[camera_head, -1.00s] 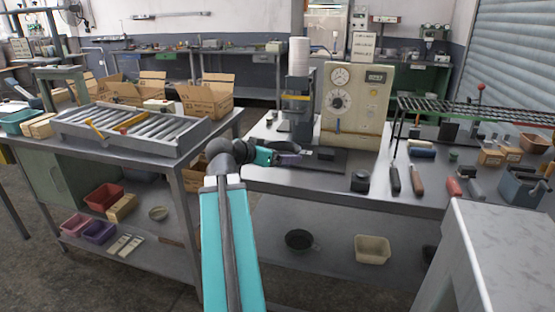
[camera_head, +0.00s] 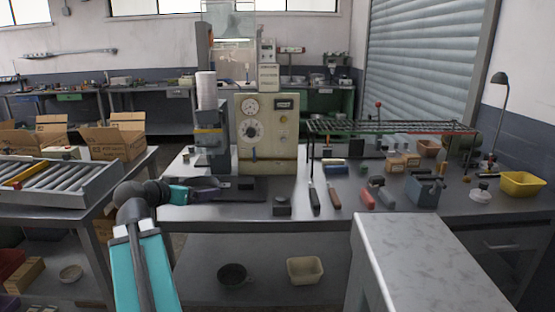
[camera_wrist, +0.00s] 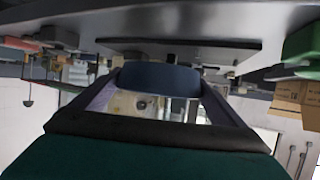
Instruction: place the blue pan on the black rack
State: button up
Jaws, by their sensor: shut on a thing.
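The blue pan (camera_wrist: 160,79) shows in the wrist view as a dark blue rounded shape between my two fingers. My gripper (camera_wrist: 160,92) is shut on it. In the head view my gripper (camera_head: 207,189) is at the left end of the grey workbench, in front of the machine's dark base. There the pan is small and dark and hard to separate from the fingers. The black rack (camera_head: 390,128) is a raised wire shelf at the back right of the bench, well to the right of my gripper. Its visible top looks empty.
A beige machine with dials (camera_head: 266,133) stands between my gripper and the rack. A small black block (camera_head: 282,206) and several hand tools lie along the bench front. A grey cabinet (camera_head: 420,262) rises at the near right. A dark pan (camera_head: 232,274) sits on the lower shelf.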

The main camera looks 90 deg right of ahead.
notch_tip(320, 180, up, 8)
jog(key=p, duration=0.7)
jog(key=shift+f, duration=0.25)
